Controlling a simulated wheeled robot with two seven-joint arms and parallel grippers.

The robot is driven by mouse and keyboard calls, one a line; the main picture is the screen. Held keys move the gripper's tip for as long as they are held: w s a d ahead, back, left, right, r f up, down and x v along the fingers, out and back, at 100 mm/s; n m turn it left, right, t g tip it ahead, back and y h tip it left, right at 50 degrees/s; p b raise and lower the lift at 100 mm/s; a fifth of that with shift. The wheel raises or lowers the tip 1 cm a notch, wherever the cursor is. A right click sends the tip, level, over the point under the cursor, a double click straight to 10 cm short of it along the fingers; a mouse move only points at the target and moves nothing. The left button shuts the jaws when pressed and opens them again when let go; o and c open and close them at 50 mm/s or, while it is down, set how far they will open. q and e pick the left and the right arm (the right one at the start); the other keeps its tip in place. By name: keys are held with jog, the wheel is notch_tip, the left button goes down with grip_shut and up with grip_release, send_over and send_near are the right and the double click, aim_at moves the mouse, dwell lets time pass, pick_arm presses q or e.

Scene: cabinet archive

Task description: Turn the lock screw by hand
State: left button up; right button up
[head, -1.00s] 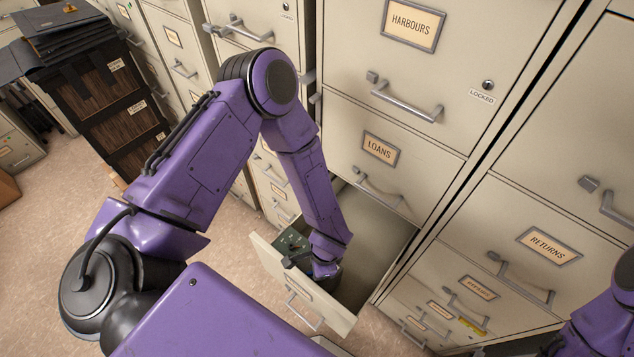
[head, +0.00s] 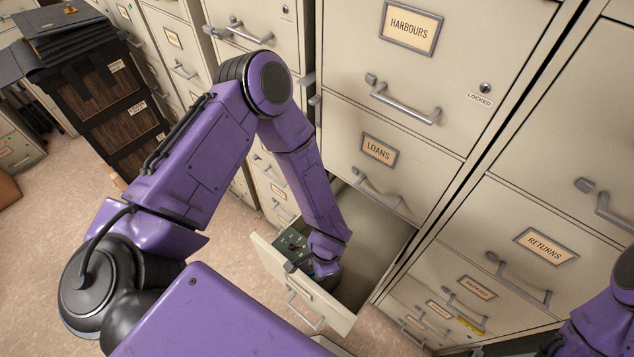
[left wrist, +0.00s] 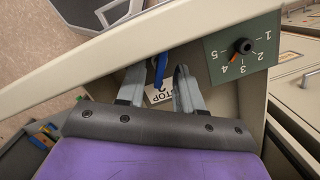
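An open drawer (head: 372,222) stands out of the cabinet below the LOANS drawer. My left gripper (left wrist: 166,72) reaches down into it near its front panel (left wrist: 100,58). In the left wrist view its two grey fingers are apart. A narrow blue piece (left wrist: 159,66), perhaps the lock screw, stands upright between them, with a gap showing on at least the right side. A green dial plate (left wrist: 242,50) numbered 1 to 5 has a black knob with an orange pointer. My right gripper is out of view.
Closed drawers with protruding handles rise behind, including HARBOURS (head: 410,27), marked locked, and RETURNS (head: 546,246). A dark box stack (head: 105,90) with folders on top stands at the left. The floor (head: 40,230) at the left is clear.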

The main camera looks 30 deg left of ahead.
pick_arm(q)
jog(key=shift+r, duration=2.9)
jog(key=shift+w+r, duration=0.15)
jog(key=shift+r, duration=0.25)
notch_tip(320, 180, up, 10)
jog(key=d, duration=0.1)
jog(key=shift+w+f, duration=0.2)
jog(key=shift+w, duration=0.25)
